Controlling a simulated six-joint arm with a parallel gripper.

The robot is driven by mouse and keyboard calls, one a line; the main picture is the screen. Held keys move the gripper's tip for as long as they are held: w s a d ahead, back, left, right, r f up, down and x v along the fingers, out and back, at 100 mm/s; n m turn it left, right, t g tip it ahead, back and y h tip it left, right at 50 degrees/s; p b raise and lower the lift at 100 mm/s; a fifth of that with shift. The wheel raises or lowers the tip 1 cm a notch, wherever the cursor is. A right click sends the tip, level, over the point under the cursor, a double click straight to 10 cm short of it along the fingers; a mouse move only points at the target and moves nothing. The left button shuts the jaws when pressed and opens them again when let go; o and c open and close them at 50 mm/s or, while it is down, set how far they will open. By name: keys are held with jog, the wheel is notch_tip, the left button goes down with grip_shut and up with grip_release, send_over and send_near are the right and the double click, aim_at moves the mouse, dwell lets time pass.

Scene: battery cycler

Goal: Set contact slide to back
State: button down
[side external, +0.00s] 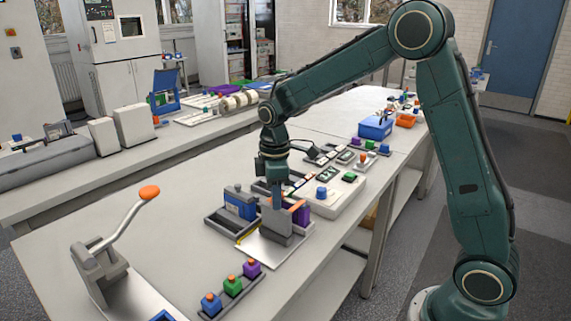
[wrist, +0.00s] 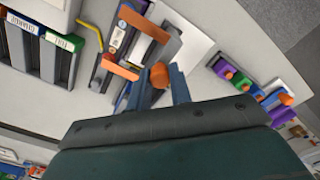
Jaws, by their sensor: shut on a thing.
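The contact slide fixture shows in the side external view as a grey block (side external: 268,226) on a pale plate near the table's front edge. In the wrist view it has two orange bars, one longer (wrist: 145,25) and one shorter (wrist: 119,69), plus a round orange knob (wrist: 160,75). My gripper (wrist: 164,82) points down at the fixture, with its fingers on either side of the knob and shut on it. It also shows in the side external view (side external: 276,198). A purple cell (side external: 303,215) is beside the block. The slide's rail is mostly hidden.
A tray with a blue cell (side external: 240,203) stands left of the fixture. A lever press (side external: 103,270) with an orange-tipped handle is at front left. A rack of colored cells (side external: 232,289) lies in front.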

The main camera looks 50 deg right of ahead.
jog(key=shift+a, duration=2.75)
jog(key=c, duration=1.3)
grip_release()
jog(key=shift+a, duration=0.1)
jog(key=shift+o, duration=0.2)
jog(key=shift+r, duration=0.1)
notch_tip(320, 180, up, 14)
